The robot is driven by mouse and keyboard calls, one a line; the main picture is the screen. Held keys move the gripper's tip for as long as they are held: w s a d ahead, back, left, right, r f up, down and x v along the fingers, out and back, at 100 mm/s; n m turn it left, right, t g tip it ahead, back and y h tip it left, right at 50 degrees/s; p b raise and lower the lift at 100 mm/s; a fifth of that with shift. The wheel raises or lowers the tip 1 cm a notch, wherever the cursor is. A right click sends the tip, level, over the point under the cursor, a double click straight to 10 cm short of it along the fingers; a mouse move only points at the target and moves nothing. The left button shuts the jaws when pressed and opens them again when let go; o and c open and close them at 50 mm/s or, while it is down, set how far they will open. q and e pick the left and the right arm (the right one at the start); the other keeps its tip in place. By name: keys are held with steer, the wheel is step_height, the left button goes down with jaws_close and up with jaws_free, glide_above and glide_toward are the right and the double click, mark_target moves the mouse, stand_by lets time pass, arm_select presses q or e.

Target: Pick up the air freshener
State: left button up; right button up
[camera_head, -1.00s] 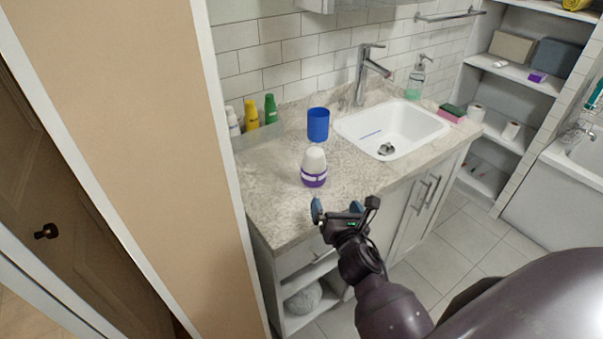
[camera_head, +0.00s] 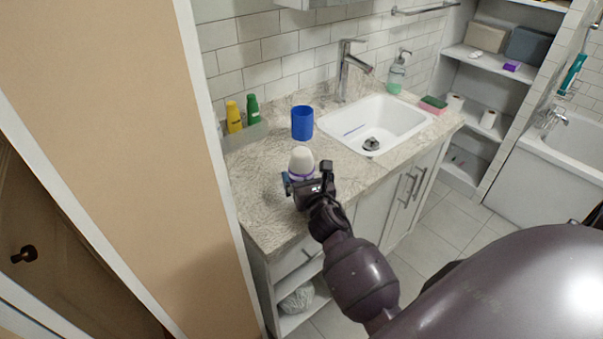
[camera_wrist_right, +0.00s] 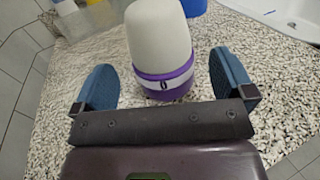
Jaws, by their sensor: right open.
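The air freshener (camera_head: 301,160) is a white rounded cone on a purple base with a white band. It stands upright on the counter near the front edge, its lower part hidden behind my right gripper in the head view. My right gripper (camera_head: 306,182) is at the air freshener, open. In the right wrist view the air freshener (camera_wrist_right: 160,45) stands just ahead of and between the two blue fingers of the gripper (camera_wrist_right: 165,82), with a gap on each side. My left gripper is not in view.
A blue cup (camera_head: 302,123) stands behind the air freshener, and the white sink (camera_head: 400,112) lies to the right. Yellow (camera_head: 233,117) and green (camera_head: 253,108) bottles stand at the back left. The speckled counter (camera_head: 262,205) is clear around the air freshener's left side.

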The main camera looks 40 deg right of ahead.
steer(key=shift+x, duration=2.25)
steer(key=shift+r, duration=0.15)
steer(key=shift+s, duration=0.1)
steer(key=shift+c, duration=0.5)
steer(key=c, duration=0.7)
steer(key=shift+c, duration=1.2)
steer(key=shift+r, duration=0.15)
